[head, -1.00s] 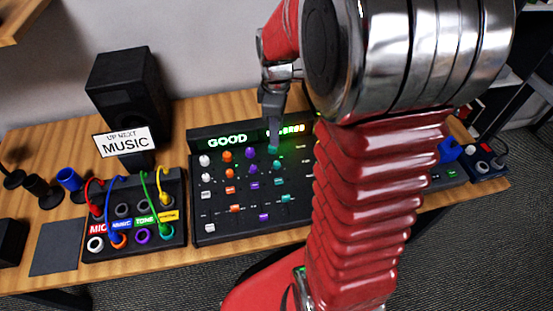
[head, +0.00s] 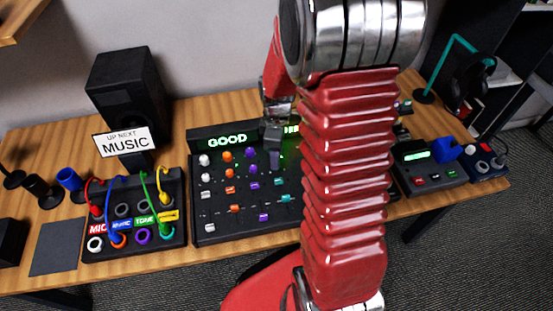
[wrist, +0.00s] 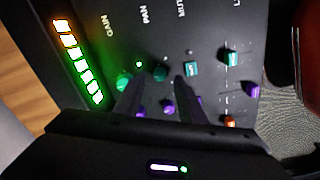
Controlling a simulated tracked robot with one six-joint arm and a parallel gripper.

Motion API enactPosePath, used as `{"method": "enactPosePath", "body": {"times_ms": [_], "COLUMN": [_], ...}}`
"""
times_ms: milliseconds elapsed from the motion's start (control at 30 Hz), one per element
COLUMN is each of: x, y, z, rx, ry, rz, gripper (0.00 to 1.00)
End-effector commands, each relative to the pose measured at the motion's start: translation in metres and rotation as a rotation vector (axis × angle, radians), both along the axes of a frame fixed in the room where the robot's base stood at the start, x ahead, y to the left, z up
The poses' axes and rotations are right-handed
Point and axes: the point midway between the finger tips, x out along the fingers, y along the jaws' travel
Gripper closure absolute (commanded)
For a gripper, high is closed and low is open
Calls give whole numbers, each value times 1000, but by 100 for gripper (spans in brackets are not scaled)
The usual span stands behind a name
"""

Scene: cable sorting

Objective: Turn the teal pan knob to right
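The teal pan knob (wrist: 160,73) is in the wrist view on the black mixer panel (wrist: 210,20), under the PAN label. The teal gain knob (wrist: 123,83) is to its left and the square teal mute button (wrist: 191,68) to its right. My gripper (wrist: 157,82) is open, its two dark fingertips on either side of the pan knob with gaps showing. I cannot tell whether they reach down to its sides. In the head view my gripper (head: 274,152) is over the mixer's upper right and hides the teal knobs.
Purple knobs (wrist: 168,105) sit close to the fingers. In the head view, a patch box (head: 175,238) with coloured cables and a black speaker (head: 120,85) stand left of the mixer. A small device (head: 412,170) with a green screen is at right.

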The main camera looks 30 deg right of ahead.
Motion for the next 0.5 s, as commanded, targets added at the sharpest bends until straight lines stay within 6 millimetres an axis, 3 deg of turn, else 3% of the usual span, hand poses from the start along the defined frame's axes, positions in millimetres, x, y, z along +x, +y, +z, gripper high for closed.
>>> {"method": "enactPosePath", "body": {"times_ms": [200, 500], "x": [0, 0], "y": [0, 0], "z": [-21, -26], "rx": [1, -1], "ry": [1, -1], "rz": [0, 0], "gripper": [63, 63]}}
